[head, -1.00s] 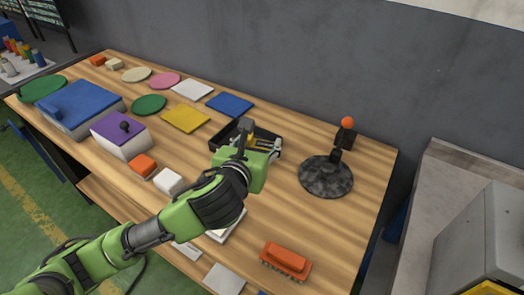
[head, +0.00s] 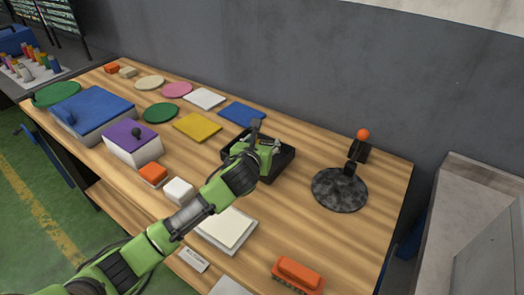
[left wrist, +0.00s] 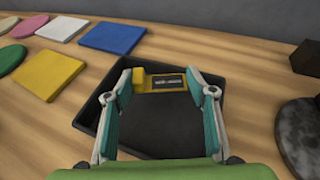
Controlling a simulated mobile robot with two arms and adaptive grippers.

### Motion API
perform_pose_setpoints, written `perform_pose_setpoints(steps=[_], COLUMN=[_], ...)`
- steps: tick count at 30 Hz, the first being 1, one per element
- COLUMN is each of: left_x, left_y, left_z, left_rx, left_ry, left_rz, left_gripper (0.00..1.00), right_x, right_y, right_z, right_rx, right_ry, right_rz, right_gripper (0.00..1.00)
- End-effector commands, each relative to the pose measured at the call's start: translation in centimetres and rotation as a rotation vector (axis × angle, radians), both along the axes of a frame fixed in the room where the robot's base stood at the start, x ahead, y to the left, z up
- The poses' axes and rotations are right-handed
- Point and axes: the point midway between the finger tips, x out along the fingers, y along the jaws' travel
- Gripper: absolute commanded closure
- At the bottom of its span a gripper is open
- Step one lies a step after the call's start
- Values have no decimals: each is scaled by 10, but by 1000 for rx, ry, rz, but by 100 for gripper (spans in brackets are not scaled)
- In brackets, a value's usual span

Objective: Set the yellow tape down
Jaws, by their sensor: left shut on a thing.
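The yellow tape (left wrist: 160,82) has a yellow body with a dark lettered label. In the left wrist view it lies between the fingertips of my left gripper (left wrist: 159,79), which is shut on it. My left gripper (head: 262,147) hides the tape in the head view. The tape is over the far part of a black open tray (left wrist: 86,116), which also shows in the head view (head: 284,164). I cannot tell whether the tape touches the tray floor. My right gripper is not in view.
A round dark stand (head: 340,190) with an orange ball on its post is right of the tray. A yellow square (head: 197,127) and a blue square (head: 242,114) lie left of it. An orange brush (head: 297,274) lies near the front. Bare wood separates tray and brush.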

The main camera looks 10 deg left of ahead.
Motion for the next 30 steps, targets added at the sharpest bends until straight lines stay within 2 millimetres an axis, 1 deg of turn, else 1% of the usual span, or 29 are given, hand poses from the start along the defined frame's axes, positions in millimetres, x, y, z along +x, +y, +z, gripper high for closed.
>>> perform_pose_setpoints(steps=[1, 4, 6, 9, 22, 23, 24, 25, 30], left_x=[2, 7, 5, 5, 6, 6, 6, 6, 6], left_y=[0, 2, 1, 1, 1, 1, 1, 1, 1], left_z=[-2, -11, -24, -35, -41, -41, -41, -41, -41], left_rx=[0, 0, -1, 0, 1, 1, 1, 1, 1], left_ry=[0, 2, 6, 3, 0, 0, 0, 0, 0], left_rz=[0, 0, -1, -1, -2, -1, -1, -1, -1], left_gripper=[56, 56, 56, 56, 56, 44, 33, 32, 32], right_x=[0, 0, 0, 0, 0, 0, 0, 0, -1], right_y=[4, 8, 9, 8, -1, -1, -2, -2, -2], right_z=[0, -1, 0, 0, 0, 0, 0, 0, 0], right_rx=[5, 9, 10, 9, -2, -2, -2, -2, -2], right_ry=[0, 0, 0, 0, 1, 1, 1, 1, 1], right_rz=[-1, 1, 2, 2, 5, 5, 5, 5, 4], right_gripper=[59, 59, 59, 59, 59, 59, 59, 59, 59])
